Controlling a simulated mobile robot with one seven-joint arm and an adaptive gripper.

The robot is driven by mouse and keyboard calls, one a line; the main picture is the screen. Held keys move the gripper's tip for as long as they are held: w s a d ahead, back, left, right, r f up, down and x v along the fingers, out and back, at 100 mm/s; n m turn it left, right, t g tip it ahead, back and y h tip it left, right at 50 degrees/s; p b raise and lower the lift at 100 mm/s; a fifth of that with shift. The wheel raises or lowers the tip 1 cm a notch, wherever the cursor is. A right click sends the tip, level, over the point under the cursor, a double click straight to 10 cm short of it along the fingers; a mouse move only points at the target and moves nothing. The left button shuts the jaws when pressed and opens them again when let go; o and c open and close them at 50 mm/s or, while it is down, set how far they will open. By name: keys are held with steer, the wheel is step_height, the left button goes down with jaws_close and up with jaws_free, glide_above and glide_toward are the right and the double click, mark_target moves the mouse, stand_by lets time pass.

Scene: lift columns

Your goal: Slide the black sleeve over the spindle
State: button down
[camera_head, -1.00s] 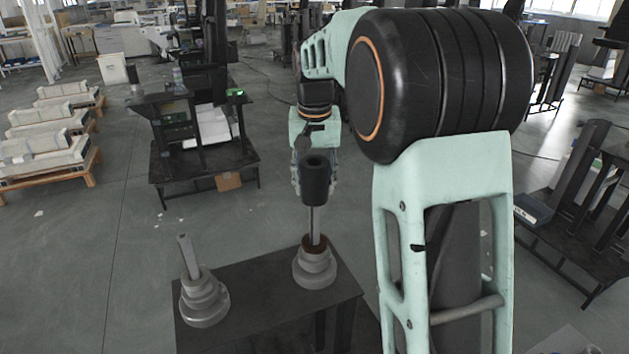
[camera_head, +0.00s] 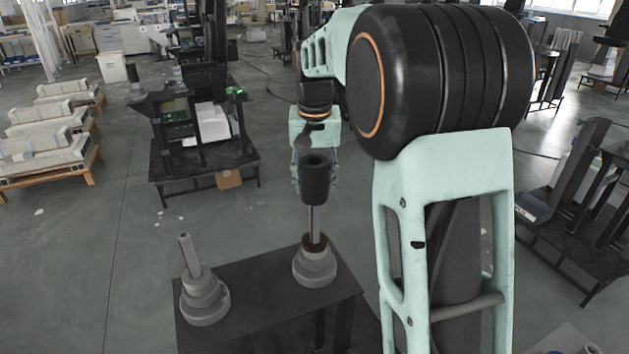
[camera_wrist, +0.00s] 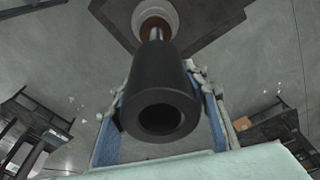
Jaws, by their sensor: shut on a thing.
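The black sleeve (camera_head: 315,180) is a dark hollow cylinder, held upright by my gripper (camera_head: 299,172) above the right-hand stand on the table. My gripper is shut on the sleeve; in the wrist view its fingers (camera_wrist: 214,118) flank the sleeve (camera_wrist: 160,95). A spindle (camera_head: 316,222), a thin metal rod, rises from the right grey stepped base (camera_head: 315,268) with a brown ring at its foot. The rod's upper end is hidden at or behind the sleeve's lower end, so I cannot tell whether it has entered. In the wrist view the spindle (camera_wrist: 154,32) appears beyond the sleeve.
A second grey stepped base (camera_head: 204,300) with a tilted-looking bare rod (camera_head: 189,254) stands at the table's left. The dark table (camera_head: 260,290) is otherwise clear. A black workstation (camera_head: 200,160) stands behind, and pallets (camera_head: 48,165) lie at far left.

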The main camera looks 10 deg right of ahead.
mark_target(314, 224)
steer(key=shift+f, duration=0.1)
stand_by(0.3)
steer(key=shift+f+b, duration=4.05)
steer(key=shift+f, duration=2.05)
steer(key=c, duration=1.1)
jaws_free()
steer(key=shift+f, duration=0.1)
steer(key=r, duration=0.4)
steer(key=s+r, duration=0.1)
steer(key=r, duration=0.7)
steer(key=shift+s+a, duration=0.15)
steer(key=shift+s, duration=0.2)
